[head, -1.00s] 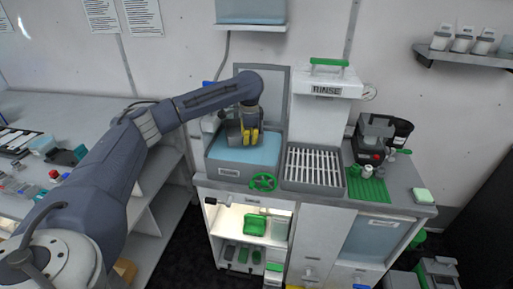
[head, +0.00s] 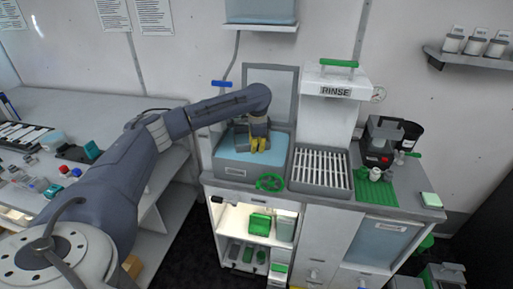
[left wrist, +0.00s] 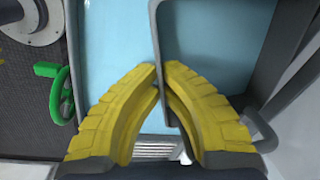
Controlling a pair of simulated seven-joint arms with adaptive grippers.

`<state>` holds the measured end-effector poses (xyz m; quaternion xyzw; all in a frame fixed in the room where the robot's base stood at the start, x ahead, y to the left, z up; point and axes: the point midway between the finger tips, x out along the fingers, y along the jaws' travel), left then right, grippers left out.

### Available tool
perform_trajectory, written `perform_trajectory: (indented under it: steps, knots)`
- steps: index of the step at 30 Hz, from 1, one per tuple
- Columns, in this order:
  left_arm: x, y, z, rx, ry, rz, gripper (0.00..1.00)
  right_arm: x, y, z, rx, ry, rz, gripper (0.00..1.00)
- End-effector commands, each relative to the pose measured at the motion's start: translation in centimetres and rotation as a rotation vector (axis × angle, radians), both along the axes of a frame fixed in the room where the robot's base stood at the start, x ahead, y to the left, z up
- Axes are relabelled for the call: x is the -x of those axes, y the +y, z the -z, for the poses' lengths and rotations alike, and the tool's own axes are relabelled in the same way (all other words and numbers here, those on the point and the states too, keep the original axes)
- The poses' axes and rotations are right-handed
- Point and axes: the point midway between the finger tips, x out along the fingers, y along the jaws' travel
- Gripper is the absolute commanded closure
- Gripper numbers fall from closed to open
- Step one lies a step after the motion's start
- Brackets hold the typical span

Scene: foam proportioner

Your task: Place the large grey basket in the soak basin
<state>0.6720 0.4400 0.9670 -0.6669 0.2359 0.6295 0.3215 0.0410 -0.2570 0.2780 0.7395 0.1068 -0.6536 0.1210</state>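The large grey basket (head: 239,131) shows partly behind my left gripper (head: 260,146) in the head view, at the back left of the soak basin (head: 236,170). The basin is a grey tub with pale blue inside. In the left wrist view the yellow fingers (left wrist: 160,66) of my left gripper are closed around a thin dark grey bar or wall of the basket (left wrist: 158,30). Pale blue (left wrist: 110,45) lies beneath. My gripper and arm hide much of the basket, and I cannot tell whether it rests on the bottom. My right gripper is out of view.
A green handwheel (head: 270,182) sits on the basin's front. A slatted grey drainer (head: 320,170) stands right of it, under the RINSE housing (head: 335,91). A grey panel (head: 270,90) rises behind the basin. A green mat (head: 378,192) lies farther right.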

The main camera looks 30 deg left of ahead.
Motion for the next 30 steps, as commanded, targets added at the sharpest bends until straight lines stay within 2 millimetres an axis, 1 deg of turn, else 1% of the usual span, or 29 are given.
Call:
perform_trajectory:
  steps: [1, 8, 16, 20, 23, 30]
  knots:
    - [0.0, 0.0, 0.2, 0.000, 0.000, 0.000, 1.00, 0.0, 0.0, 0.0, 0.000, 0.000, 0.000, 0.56]
    - [0.0, 0.0, 0.1, 0.000, 0.000, 0.000, 0.73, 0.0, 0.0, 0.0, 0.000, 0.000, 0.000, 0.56]
    - [0.0, 0.0, 0.1, 0.000, 0.000, 0.000, 0.73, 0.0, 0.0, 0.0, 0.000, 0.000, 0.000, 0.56]
    - [0.0, 0.0, -0.4, 0.000, -0.001, 0.001, 0.73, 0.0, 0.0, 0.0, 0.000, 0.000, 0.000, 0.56]
    - [0.0, -0.1, -1.5, -0.001, -0.003, 0.002, 0.73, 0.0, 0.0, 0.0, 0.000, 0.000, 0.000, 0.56]
    - [0.4, -0.4, -5.7, -0.001, -0.005, 0.002, 0.73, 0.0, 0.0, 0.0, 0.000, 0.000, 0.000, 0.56]
